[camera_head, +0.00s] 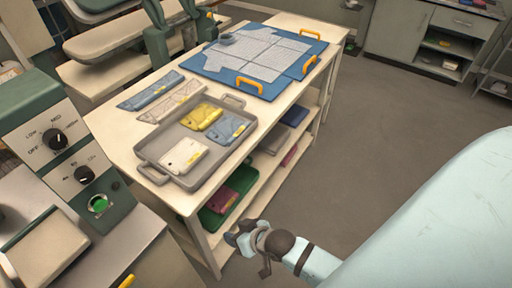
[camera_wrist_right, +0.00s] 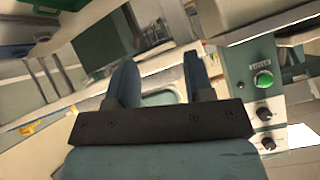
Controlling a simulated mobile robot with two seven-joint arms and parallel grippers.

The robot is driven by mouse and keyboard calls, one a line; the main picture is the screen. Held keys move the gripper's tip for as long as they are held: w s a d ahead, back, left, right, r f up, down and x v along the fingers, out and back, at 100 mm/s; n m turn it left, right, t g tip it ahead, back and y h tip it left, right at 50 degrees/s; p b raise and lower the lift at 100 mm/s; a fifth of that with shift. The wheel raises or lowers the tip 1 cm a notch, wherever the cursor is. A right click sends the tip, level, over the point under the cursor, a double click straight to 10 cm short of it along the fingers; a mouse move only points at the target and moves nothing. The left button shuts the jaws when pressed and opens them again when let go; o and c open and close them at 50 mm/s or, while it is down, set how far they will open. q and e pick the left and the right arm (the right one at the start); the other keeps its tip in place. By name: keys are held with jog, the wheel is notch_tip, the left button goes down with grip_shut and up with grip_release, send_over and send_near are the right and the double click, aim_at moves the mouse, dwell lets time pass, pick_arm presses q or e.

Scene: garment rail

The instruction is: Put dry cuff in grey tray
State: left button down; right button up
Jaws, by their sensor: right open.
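The grey tray (camera_head: 165,138) lies on the pale table. Two flat strips lie on the table beside the tray, one blue (camera_head: 150,92) and one beige (camera_head: 172,102). They may be cuffs; I cannot tell which is dry. My right gripper (camera_head: 245,236) is low in front of the table, apart from the tray. In the wrist view it (camera_wrist_right: 160,70) is open, with nothing between its fingers. My left gripper is out of view.
A blue board (camera_head: 204,72) with orange handles and a gridded sheet lies behind the tray. Shelves under the table hold a green tray (camera_head: 212,218) and folded cloths. A control box (camera_head: 65,150) with dials and a green button stands at left. Open floor (camera_head: 370,130) lies to the right.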

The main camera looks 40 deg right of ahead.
jog(key=s+d+f+n+t, duration=0.1)
jog(key=s+d+n, duration=0.1)
jog(key=s, duration=0.4)
jog(key=shift+f, duration=0.25)
jog(key=shift+r, duration=0.1)
